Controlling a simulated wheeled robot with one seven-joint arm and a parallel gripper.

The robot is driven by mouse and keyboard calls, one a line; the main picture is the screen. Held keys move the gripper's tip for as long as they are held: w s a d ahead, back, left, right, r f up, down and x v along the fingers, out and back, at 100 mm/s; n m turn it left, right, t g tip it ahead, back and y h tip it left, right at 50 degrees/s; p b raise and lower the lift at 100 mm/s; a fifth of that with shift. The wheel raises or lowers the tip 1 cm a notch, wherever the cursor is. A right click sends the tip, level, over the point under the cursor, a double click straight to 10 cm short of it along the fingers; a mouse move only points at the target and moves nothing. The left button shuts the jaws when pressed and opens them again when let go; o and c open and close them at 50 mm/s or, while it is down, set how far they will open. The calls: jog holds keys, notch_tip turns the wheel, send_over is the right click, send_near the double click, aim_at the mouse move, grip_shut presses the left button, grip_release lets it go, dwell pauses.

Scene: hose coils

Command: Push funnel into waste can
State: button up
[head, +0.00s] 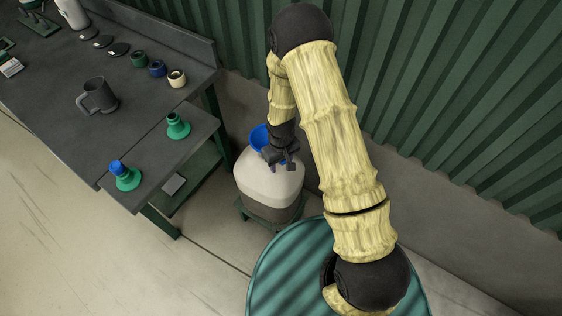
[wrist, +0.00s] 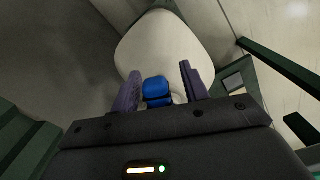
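The waste can (head: 268,185) is a pale jug with a darker lower part. The blue funnel (head: 259,137) shows at the can's back left top, partly hidden by my wrist; how deep it sits is hidden. My gripper (head: 284,163) is low over the can's top, just right of the funnel in the picture. In the wrist view its two fingers (wrist: 160,92) stand apart, with a blue piece (wrist: 157,88) showing between them and a gap on each side. I cannot tell whether this piece belongs to the funnel. The pale can body (wrist: 165,42) lies beyond.
The can stands on a low green stand (head: 243,209). To the left, a dark workbench (head: 152,150) holds a mug (head: 97,97), a green funnel-shaped piece (head: 178,126), a blue-capped green one (head: 125,176) and several rings. A corrugated green wall (head: 440,90) rises behind.

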jog(key=shift+w+r+p, duration=0.1)
jog(key=shift+r+p, duration=0.2)
jog(key=shift+r, duration=0.05)
dwell(0.5)
jog(key=shift+r, duration=0.3)
jog(key=shift+r+p, duration=0.1)
jog(key=shift+p, duration=0.2)
jog(key=shift+r, duration=0.35)
jog(key=shift+r+p, duration=1.1)
jog(key=shift+r, duration=0.05)
notch_tip(320, 180, up, 17)
jog(key=shift+r, duration=0.2)
